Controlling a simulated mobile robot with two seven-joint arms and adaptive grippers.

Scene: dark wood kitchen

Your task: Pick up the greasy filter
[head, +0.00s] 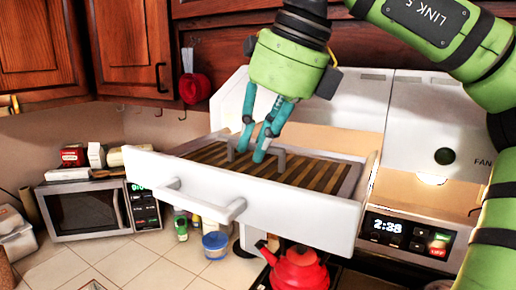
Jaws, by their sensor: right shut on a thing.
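The greasy filter (203,153) is a brown slatted panel with grey upright handle posts. It lies in a white pulled-out drawer (300,215) below the white range hood. My right gripper (254,151) comes down from above, with its teal fingers at the filter's grey handle (281,160). It is shut on the filter, by its handle; the exact contact is partly hidden by the fingers. The filter still sits inside the drawer walls. My left gripper is not in view.
A red kettle (296,268) stands below the drawer. A microwave (88,208) with boxes on top is at the left. Small jars (215,244) stand on the tiled counter. A red pan (194,88) hangs behind. Wooden cabinets (133,47) are above.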

